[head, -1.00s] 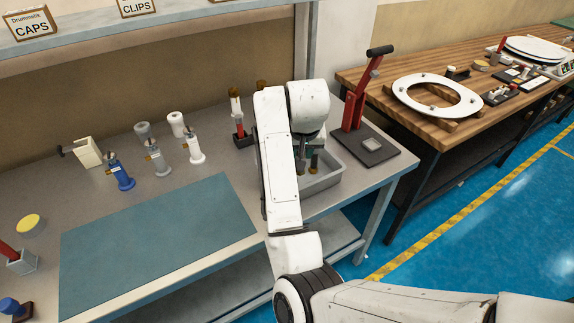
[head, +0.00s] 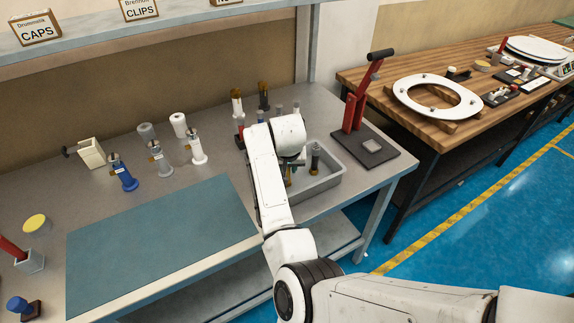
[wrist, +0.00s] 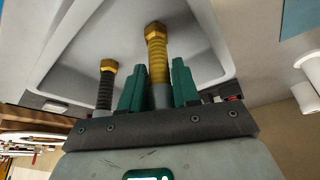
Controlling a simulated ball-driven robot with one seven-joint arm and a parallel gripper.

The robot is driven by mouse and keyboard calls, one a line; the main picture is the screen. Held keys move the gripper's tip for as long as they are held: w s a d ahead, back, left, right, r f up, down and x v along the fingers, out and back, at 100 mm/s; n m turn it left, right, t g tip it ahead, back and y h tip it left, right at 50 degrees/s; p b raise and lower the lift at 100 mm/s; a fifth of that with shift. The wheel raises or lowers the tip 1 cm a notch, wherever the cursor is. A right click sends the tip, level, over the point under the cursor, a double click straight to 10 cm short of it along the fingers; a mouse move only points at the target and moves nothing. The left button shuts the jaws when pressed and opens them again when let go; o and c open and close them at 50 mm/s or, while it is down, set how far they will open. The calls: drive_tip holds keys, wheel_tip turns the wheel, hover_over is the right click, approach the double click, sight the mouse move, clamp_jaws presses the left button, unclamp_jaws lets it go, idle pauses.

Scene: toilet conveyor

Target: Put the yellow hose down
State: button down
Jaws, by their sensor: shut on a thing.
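The yellow hose (wrist: 157,62), with a brass nut on its end, stands between the two green fingers of my gripper (wrist: 159,84) in the wrist view. My gripper is shut on it. In the head view my gripper (head: 289,170) is over the left part of the grey tray (head: 322,188), mostly hidden by my arm. The tray also fills the back of the wrist view (wrist: 205,45). I cannot tell whether the hose touches the tray floor. A black hose with a brass nut (wrist: 105,84) is beside it; it also stands in the tray in the head view (head: 315,158).
A red-handled press (head: 357,105) stands right of the tray. Red, white and black bottle-like parts stand behind my arm. Several white, grey and blue valves (head: 123,175) stand at the left. The blue-green mat (head: 160,240) is bare.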

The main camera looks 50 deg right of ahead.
drive_tip(key=c, duration=0.8)
unclamp_jaws()
drive_tip(key=shift+f, duration=0.1)
drive_tip(key=b+v, duration=0.2)
drive_tip(key=v, duration=1)
drive_tip(key=s+a+f+n, duration=0.2)
drive_tip(key=s+f+n, duration=0.2)
drive_tip(key=s+f, duration=0.8)
drive_tip(key=s+a+f+n+y, duration=0.1)
drive_tip(key=s+a+f, duration=0.1)
drive_tip(key=s+a, duration=0.2)
drive_tip(key=s+a+f+n+g+y, duration=0.1)
drive_tip(key=s+a, duration=0.3)
drive_tip(key=s, duration=0.5)
drive_tip(key=s+a+f+n+g, duration=0.1)
drive_tip(key=s+a+f+n, duration=0.1)
drive_tip(key=s, duration=0.4)
drive_tip(key=shift+s+a+f+y, duration=0.2)
drive_tip(key=shift+a+f, duration=0.15)
drive_tip(key=shift+a, duration=0.2)
drive_tip(key=shift+s+a+f+y, duration=0.1)
drive_tip(key=shift+a+f+y, duration=0.15)
drive_tip(key=shift+a, duration=0.25)
